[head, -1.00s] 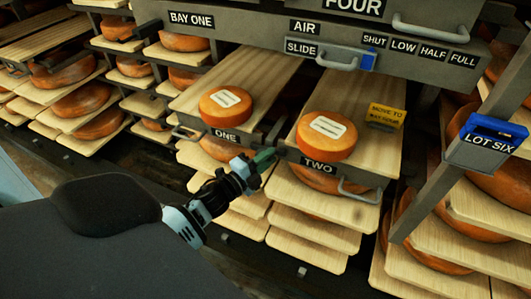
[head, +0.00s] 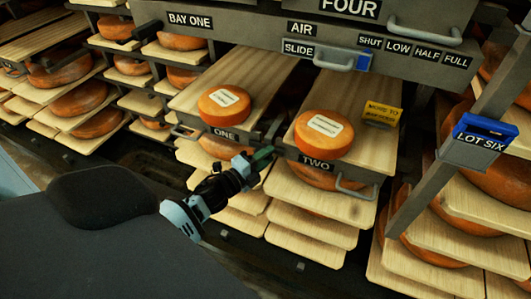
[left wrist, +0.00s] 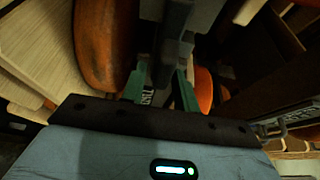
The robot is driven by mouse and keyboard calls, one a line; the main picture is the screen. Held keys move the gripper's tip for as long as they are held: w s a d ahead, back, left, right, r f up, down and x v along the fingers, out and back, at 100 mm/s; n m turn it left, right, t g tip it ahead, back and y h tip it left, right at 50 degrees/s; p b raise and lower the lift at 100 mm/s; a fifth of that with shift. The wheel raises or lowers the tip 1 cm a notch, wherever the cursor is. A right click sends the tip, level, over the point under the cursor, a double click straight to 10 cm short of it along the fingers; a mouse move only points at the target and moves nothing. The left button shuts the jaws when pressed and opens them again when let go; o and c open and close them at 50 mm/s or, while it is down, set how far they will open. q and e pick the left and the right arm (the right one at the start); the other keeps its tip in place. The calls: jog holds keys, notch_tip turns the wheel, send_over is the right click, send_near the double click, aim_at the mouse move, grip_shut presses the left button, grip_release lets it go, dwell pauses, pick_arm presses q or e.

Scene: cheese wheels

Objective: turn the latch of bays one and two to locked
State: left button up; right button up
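The shelf front of bay one carries a plate reading ONE (head: 224,135), and bay two a plate reading TWO (head: 317,163). A dark upright latch bar (head: 273,127) stands between the two shelves. My left gripper (head: 264,154) is at the lower end of this bar, its green fingers partly hidden in the head view. In the left wrist view, the green fingers (left wrist: 162,88) stand apart with a dark grey bar (left wrist: 165,62) between them. Contact with the bar cannot be made out. My right gripper is not in view.
Orange cheese wheels rest on bay one (head: 224,106) and bay two (head: 323,134). A yellow tag (head: 382,114) lies on bay two's board. A metal handle (head: 357,189) juts out below. The AIR slide (head: 334,58) is above; a LOT SIX box (head: 480,142) hangs right.

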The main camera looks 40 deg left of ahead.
pick_arm(q)
jog(key=shift+o, duration=0.6)
jog(key=s+a, duration=0.1)
jog(key=s, duration=0.6)
jog(key=shift+s, duration=0.35)
jog(key=shift+a, duration=0.1)
